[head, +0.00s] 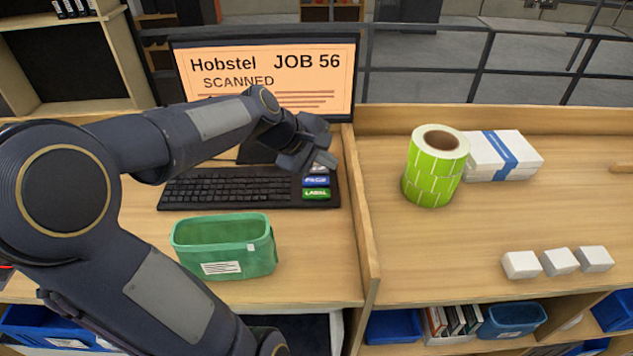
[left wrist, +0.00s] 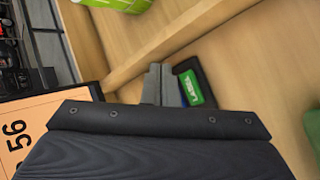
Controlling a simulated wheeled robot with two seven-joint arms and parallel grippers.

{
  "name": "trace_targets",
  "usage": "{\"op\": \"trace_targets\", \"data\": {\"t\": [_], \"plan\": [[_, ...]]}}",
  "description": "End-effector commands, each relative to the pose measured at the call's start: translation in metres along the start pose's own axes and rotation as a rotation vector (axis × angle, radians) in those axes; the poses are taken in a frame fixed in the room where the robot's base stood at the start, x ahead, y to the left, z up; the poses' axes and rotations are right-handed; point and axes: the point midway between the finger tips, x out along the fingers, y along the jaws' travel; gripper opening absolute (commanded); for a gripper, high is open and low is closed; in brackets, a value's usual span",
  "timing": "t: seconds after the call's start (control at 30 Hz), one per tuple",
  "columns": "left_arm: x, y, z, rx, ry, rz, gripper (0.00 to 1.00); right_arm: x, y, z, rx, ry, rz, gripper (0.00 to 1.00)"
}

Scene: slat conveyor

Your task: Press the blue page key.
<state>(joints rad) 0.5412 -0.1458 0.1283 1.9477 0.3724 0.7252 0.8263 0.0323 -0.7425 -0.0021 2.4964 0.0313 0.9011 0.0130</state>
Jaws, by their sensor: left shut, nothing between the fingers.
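The blue page key (head: 316,181) is at the right end of the black keyboard (head: 230,188), just above the green label key (head: 316,194). My left gripper (head: 326,160) is shut and empty, with its fingertips close behind the blue key in the head view. In the left wrist view the shut fingers (left wrist: 163,84) are beside the green label key (left wrist: 191,87), and only a sliver of the blue key (left wrist: 183,99) shows beside them. I cannot tell whether the fingertips touch a key. My right gripper is not in view.
The monitor (head: 265,75) behind the keyboard reads "Hobstel JOB 56 SCANNED". A green bin (head: 224,247) stands in front of the keyboard. A wooden divider (head: 362,220) runs right of it. Beyond are a green label roll (head: 435,168), a white stack (head: 500,156) and small white boxes (head: 560,262).

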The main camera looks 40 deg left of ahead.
Motion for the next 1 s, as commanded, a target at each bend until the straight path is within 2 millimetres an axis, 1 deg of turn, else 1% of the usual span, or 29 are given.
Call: {"op": "trace_targets", "data": {"t": [0.03, 0.1, 0.2, 0.3, 0.4, 0.73, 0.87, 1.0], "plan": [[0.011, 0.009, -0.025, -0.133, 0.014, 0.018, 0.0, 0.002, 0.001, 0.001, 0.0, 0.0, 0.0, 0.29], [0.02, 0.02, -0.05, -0.282, 0.024, 0.047, 0.0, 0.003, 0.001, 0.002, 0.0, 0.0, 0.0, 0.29], [0.027, 0.029, -0.075, -0.427, 0.032, 0.078, 0.0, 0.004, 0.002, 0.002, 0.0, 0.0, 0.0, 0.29], [0.031, 0.033, -0.088, -0.501, 0.035, 0.095, 0.0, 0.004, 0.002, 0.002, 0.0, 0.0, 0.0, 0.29], [0.031, 0.034, -0.091, -0.521, 0.036, 0.1, 0.0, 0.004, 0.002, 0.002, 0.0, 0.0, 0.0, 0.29], [0.032, 0.033, -0.09, -0.516, 0.035, 0.098, 0.0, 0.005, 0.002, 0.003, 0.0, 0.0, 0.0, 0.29], [0.038, 0.028, -0.092, -0.515, 0.035, 0.098, 0.0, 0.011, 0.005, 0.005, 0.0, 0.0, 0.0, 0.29], [0.048, 0.019, -0.095, -0.515, 0.035, 0.098, 0.0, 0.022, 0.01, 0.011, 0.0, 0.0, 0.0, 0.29]]}}
